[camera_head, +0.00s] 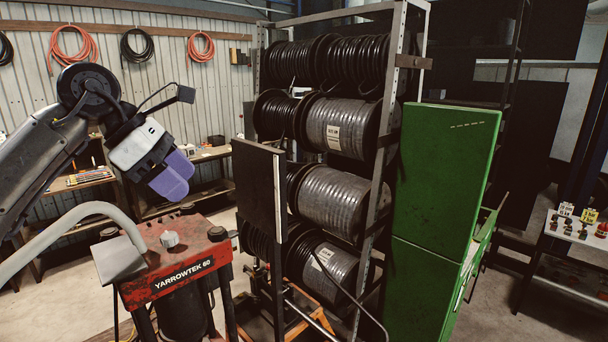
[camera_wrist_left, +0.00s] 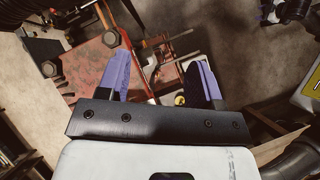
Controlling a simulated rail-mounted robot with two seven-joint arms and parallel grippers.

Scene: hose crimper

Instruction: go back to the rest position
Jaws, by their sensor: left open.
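My left gripper (camera_head: 174,178) is in the head view at left, with purple fingers, raised above the red Yarrowtek 60 press (camera_head: 178,262). In the left wrist view its two purple fingers (camera_wrist_left: 158,82) are spread apart. I see nothing held between them; the red machine and parts of it show below and beyond, with a gap. My right gripper is not in either view.
A tall rack (camera_head: 392,110) of black hose reels stands in the middle, with a dark panel (camera_head: 258,190) in front. A green cabinet (camera_head: 440,190) stands to its right. Wooden shelves (camera_head: 90,180) line the back wall. A small table (camera_head: 575,240) with labelled parts is at far right.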

